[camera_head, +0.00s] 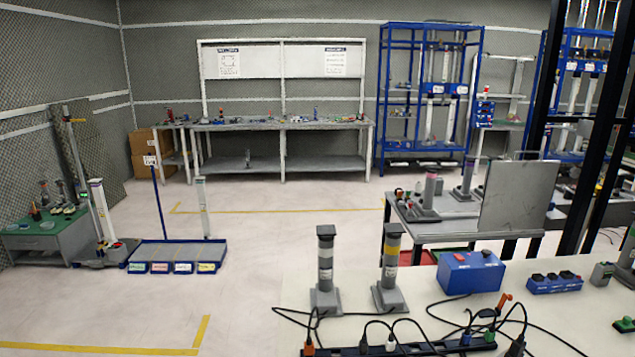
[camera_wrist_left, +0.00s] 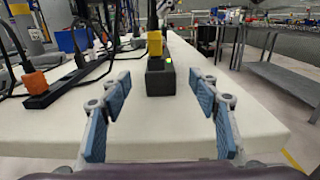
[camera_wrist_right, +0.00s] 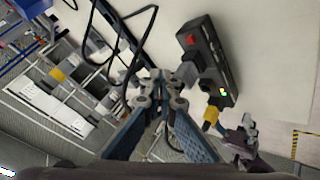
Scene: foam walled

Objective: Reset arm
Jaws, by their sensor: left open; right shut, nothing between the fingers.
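My left gripper (camera_wrist_left: 159,92) is open and empty in the left wrist view. Its blue-padded fingers are spread over the edge of a white table (camera_wrist_left: 190,130). A black box with a green light and a yellow plug (camera_wrist_left: 160,76) stands beyond the gap between them. My right gripper (camera_wrist_right: 162,98) is shut with nothing between its fingertips in the right wrist view. A dark box with a red button (camera_wrist_right: 207,60) and a yellow plug lies to the right of its tips. Neither gripper shows in the head view.
The white table (camera_head: 420,307) holds two grey posts (camera_head: 325,270), a blue box (camera_head: 471,272), a power strip (camera_head: 400,347) and loose black cables. A grey worktable (camera_head: 435,226) stands behind. The floor (camera_head: 250,250) to the left is mostly clear.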

